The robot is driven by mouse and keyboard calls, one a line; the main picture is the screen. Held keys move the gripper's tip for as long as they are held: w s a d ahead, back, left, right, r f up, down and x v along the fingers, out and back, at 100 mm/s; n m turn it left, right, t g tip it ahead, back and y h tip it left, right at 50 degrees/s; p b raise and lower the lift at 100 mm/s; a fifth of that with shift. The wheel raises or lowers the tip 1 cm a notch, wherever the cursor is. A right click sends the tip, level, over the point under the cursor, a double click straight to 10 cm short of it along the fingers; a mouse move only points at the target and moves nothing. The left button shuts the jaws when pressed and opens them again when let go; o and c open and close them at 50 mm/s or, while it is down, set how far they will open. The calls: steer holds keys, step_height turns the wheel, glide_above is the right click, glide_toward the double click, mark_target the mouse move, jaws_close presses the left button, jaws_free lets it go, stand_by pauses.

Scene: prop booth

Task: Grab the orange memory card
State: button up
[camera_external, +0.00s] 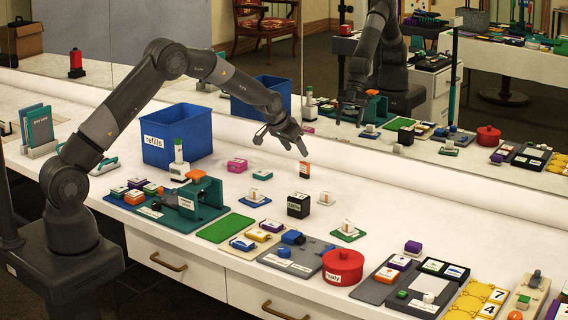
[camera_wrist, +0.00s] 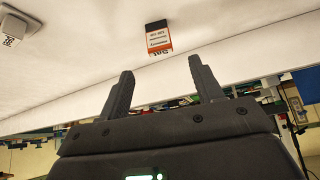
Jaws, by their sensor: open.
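The orange memory card (camera_external: 304,170) stands upright on the white table near the mirror, with a dark end and an orange and white label. In the wrist view the memory card (camera_wrist: 158,38) appears just beyond the fingertips, between their lines, with printed text on its label. My gripper (camera_external: 281,143) is open and empty, above and slightly left of the card in the external view. In the wrist view both fingers of my gripper (camera_wrist: 161,70) show spread apart, not touching the card.
A black box (camera_external: 298,205) stands in front of the card, and a small white item (camera_external: 326,198) sits to the right. A pink block (camera_external: 237,165) and a blue bin (camera_external: 180,135) lie left. A mirror behind reflects the scene. Trays and a red pot (camera_external: 343,266) fill the front.

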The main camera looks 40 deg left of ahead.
mark_target(304, 162)
steer(key=shift+x, duration=5.25)
steer(key=shift+c, duration=0.2)
steer(key=c, duration=1)
